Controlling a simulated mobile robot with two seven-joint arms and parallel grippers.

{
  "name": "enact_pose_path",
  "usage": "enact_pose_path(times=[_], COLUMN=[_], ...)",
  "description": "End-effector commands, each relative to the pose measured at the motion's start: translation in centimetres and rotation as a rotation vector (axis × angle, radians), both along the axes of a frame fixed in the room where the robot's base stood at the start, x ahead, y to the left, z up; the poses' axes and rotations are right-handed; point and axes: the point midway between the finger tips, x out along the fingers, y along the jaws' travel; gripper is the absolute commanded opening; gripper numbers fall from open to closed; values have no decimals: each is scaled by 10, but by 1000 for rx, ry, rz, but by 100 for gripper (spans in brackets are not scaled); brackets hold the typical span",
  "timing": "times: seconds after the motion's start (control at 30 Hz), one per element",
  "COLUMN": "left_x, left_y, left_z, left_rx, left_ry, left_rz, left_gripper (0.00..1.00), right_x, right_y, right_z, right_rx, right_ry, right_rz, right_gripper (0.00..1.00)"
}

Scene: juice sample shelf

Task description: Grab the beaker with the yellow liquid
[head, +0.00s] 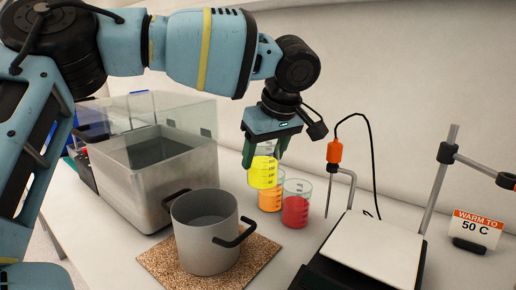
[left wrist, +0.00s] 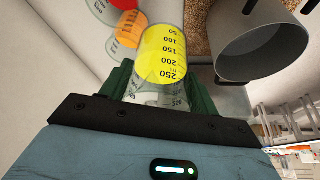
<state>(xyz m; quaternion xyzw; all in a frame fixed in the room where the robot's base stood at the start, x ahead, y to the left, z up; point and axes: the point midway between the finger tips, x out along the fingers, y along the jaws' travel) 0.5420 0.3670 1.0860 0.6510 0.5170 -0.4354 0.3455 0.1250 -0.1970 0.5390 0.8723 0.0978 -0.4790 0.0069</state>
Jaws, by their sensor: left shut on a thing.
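The beaker with the yellow liquid (head: 263,173) is clear glass with dark volume marks. My left gripper (head: 265,150) is shut on its upper part from above, one green finger on each side. In the left wrist view the yellow beaker (left wrist: 163,58) sits between the fingers of the left gripper (left wrist: 160,88). In the head view it overlaps the orange beaker behind it; whether its base touches the table I cannot tell. My right gripper is not in view.
An orange beaker (head: 270,200) and a red beaker (head: 296,205) stand close by. A grey pot (head: 205,245) sits on a cork mat (head: 160,262). A metal bath (head: 170,185) stands left. A hotplate (head: 372,248), an orange-handled probe (head: 334,151) and a "WARM TO 50 C" sign (head: 478,228) are right.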

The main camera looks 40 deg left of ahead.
Motion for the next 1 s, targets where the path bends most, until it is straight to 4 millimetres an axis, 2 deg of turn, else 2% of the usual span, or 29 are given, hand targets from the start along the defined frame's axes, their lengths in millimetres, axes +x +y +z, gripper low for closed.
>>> enact_pose_path(times=[0.4, 0.7, 1.0], left_x=[-14, -19, -21], left_y=[-36, -49, -54], left_z=[0, 0, 0], left_rx=[1, 1, 1], left_ry=[-1, -2, -1], left_rz=[-3, -1, 1], left_gripper=[31, 31, 31], right_x=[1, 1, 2], right_y=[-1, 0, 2], right_z=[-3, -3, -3], right_rx=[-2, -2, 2], right_ry=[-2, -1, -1], right_rz=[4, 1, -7], right_gripper=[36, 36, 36])
